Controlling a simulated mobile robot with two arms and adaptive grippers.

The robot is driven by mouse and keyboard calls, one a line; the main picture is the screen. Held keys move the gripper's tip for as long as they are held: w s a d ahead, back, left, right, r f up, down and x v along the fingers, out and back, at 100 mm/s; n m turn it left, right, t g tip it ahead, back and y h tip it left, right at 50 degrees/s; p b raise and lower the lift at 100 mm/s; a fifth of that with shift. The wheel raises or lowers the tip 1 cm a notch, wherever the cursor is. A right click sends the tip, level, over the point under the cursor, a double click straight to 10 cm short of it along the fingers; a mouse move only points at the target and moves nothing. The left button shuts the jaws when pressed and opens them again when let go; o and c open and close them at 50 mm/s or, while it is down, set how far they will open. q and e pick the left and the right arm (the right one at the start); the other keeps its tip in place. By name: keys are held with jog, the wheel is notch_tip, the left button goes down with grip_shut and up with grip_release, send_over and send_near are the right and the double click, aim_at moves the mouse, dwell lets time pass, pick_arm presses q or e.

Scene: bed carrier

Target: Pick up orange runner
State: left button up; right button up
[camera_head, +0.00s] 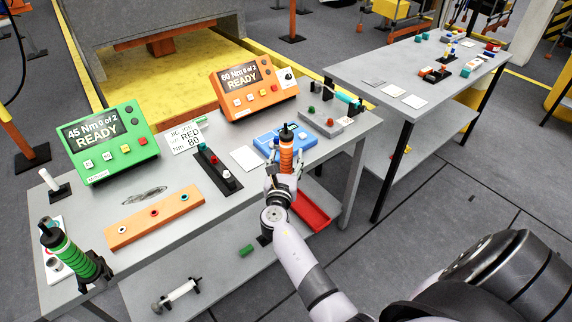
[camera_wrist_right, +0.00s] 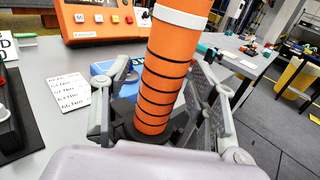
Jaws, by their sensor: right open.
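The orange runner (camera_head: 286,152) stands upright in a dark holder at the front right of the near table. In the right wrist view the orange runner (camera_wrist_right: 168,75) shows as an orange cylinder with black rings and a white band. My right gripper (camera_head: 283,180) is at the runner, on its near side. In the wrist view the open fingers of my right gripper (camera_wrist_right: 160,105) stand on either side of the runner's lower part, with gaps visible. The runner's base is partly hidden by the gripper. My left gripper is not in view.
A green runner (camera_head: 66,250) stands at the table's left corner. A green control box (camera_head: 108,142) and an orange control box (camera_head: 254,88) stand at the back. A blue block (camera_head: 268,140) is close behind the orange runner. A red tray (camera_head: 312,212) lies below.

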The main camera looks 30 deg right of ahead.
jog(key=shift+c, duration=0.3)
jog(key=shift+c, duration=0.6)
grip_shut()
jog(key=shift+w+r, duration=0.1)
jog(key=shift+r, duration=0.05)
dwell(0.3)
